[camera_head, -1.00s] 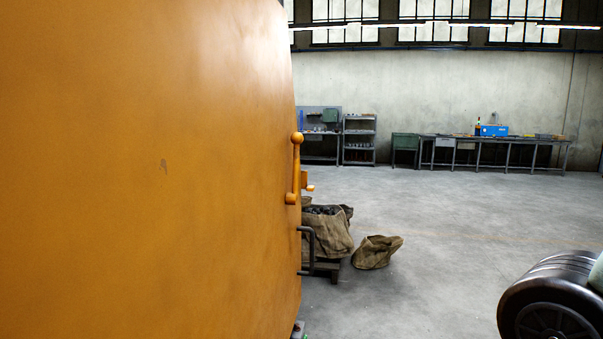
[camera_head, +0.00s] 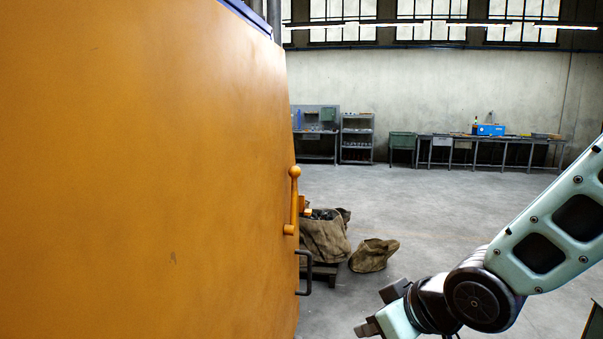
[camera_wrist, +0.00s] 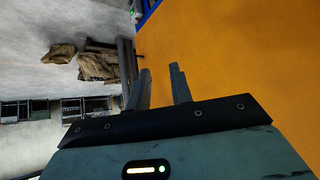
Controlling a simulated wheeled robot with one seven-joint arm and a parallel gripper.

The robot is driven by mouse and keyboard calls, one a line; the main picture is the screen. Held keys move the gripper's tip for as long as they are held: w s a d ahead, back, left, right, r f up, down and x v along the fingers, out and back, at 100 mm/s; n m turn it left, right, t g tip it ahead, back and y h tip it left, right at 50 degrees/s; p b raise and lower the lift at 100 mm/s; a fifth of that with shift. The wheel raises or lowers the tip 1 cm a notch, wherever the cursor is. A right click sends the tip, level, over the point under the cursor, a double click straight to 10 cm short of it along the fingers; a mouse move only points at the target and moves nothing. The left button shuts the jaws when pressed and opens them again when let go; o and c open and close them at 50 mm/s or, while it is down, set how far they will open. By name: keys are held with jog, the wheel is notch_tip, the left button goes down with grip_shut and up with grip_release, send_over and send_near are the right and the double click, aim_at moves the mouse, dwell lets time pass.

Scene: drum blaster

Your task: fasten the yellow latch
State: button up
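The yellow latch (camera_head: 293,200) is a yellow-orange lever with a ball at its top end. It stands nearly upright at the right edge of the large yellow panel (camera_head: 150,180) in the head view. My gripper (camera_head: 380,309) is at the bottom of the head view, lower right of the latch and apart from it. In the wrist view my gripper (camera_wrist: 161,70) shows two fingers with an empty gap between them, in front of the yellow panel (camera_wrist: 240,60). I cannot make out the latch in the wrist view.
A dark bar handle (camera_head: 306,272) sits below the latch on the panel edge. A filled sack (camera_head: 326,240) on a pallet and a slumped sack (camera_head: 373,256) lie beyond. Workbenches (camera_head: 490,142) line the far wall. The floor between is clear.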

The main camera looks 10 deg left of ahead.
jog(key=w+a+r+t+y+p, duration=0.25)
jog(key=w+r+y+p, duration=0.25)
jog(key=w+r, duration=0.35)
jog(key=t+y+p, duration=0.3)
send_near(296, 187)
jog(key=p+x, duration=0.6)
jog(key=x, duration=0.1)
jog(key=shift+p, duration=0.35)
jog(key=shift+w+a+f, duration=0.1)
jog(key=shift+w+a, duration=0.35)
grip_shut()
